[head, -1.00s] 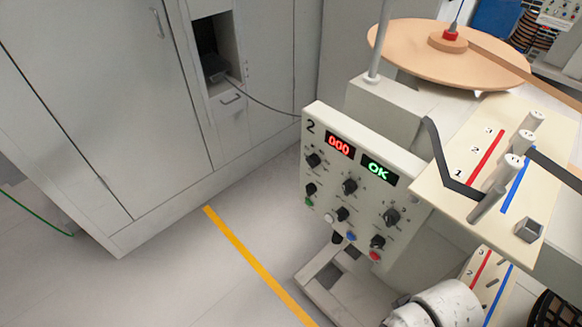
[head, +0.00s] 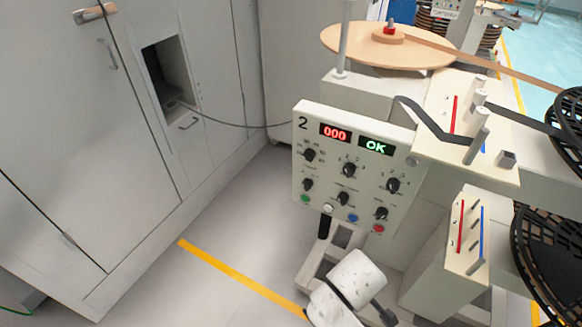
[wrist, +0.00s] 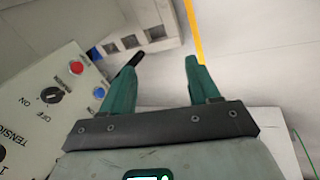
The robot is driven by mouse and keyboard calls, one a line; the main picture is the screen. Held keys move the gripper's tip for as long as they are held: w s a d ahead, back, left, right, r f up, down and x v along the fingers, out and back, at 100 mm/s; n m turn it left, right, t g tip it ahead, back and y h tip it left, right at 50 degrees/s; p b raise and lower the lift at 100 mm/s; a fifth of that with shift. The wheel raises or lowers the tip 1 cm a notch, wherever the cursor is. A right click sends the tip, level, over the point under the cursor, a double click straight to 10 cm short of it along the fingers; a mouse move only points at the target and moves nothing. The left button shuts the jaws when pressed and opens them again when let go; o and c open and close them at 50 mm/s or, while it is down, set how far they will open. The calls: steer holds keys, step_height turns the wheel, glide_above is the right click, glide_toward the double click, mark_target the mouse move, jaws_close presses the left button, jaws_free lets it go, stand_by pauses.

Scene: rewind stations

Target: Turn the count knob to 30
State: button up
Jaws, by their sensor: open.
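The control panel (head: 310,170) of station 2 faces me in the head view. The knob labels are too small to read there, so I cannot tell which is the count knob. In the wrist view my gripper (wrist: 160,66) is open and empty, its green fingers apart. The panel shows left of it, with an ON/OFF knob (wrist: 51,95) and part of the word TENSION. The gripper touches no knob.
A red button (wrist: 76,67) sits near the ON/OFF knob. Large discs and a guide plate (head: 460,155) with posts stand right of the panel. Grey cabinets (head: 70,130) fill the left. Floor with a yellow line (head: 235,272) lies clear between.

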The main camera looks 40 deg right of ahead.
steer(key=w+d+r+n+h+b, duration=0.1)
steer(key=w+d+n+h+b, duration=0.2)
steer(key=w, duration=0.5)
steer(key=n+t+h+b, duration=0.1)
steer(key=n+t+h, duration=0.4)
steer(key=n+h, duration=0.55)
glide_toward(306, 159)
steer(key=p+x, duration=0.1)
steer(key=x, duration=0.8)
steer(key=c, duration=1)
